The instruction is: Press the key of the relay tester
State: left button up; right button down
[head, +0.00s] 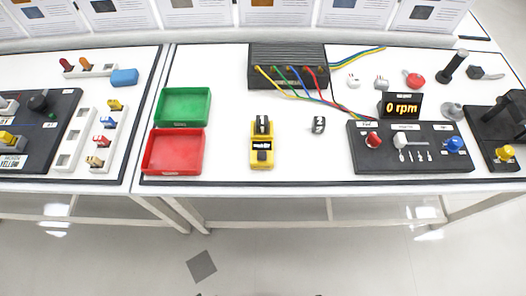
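The relay tester is most likely the small yellow device (256,160) standing on the white table in the middle of the head view. A dark block with a light marking (262,126) sits at its far end. A dark square key (262,155) is on its near half, with a small dark label strip just above it. Whether the key is up or down is too small to tell. Neither of my grippers shows in the head view.
A red tray (151,170) and a green tray (183,122) stand left of the tester. A small dark-and-silver part (318,124) lies to its right. A black box with coloured cables (287,52) is behind. A control panel (432,164) with a "0 rpm" display (402,106) stands right.

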aim_at(261, 156)
jog(key=u, duration=0.65)
jog(key=k, duration=0.9)
jog(key=u, duration=1.1)
jog(key=k, duration=0.5)
jog(key=u, duration=0.35)
jog(key=i, duration=1.95)
jog(key=z, duration=1.6)
jog(key=i, duration=0.7)
jog(key=z, duration=0.65)
